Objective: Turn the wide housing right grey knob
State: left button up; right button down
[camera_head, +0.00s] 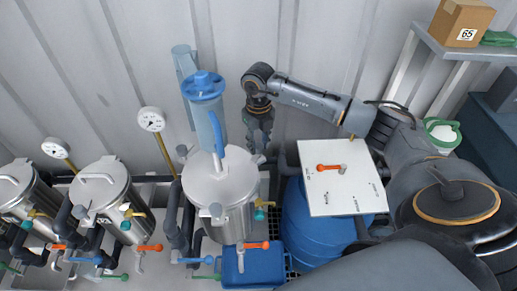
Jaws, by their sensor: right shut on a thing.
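The wide housing (232,182) is a broad steel vessel with a round lid, a blue lever on top and grey knobs around its rim. One grey knob (216,210) shows at the front of the lid and another (182,150) at its back left. My right gripper (258,148) reaches down at the back right edge of the lid, fingers pointing downward. It is shut on the right grey knob (258,158), which is mostly hidden by the fingers. My left gripper is not in view.
A white panel with an orange handle (315,190) sits over a blue barrel (300,225) to the right. Narrower steel vessels (100,195) and gauges (151,119) stand left. A shelf (450,48) holds a box.

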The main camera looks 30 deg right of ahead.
aim_at(259, 145)
jog(key=n+b, duration=0.5)
jog(key=n, duration=0.1)
jog(key=shift+f+n, duration=0.15)
jog(key=shift+n, duration=0.15)
jog(key=n+b, duration=0.2)
jog(key=n, duration=0.1)
jog(key=shift+n+b, duration=0.75)
jog(key=shift+n, duration=0.05)
jog(key=shift+r, duration=0.25)
jog(key=c, duration=1)
grip_release()
jog(key=shift+r, duration=0.2)
notch_tip(259, 145, up, 12)
jog(key=shift+f, duration=0.25)
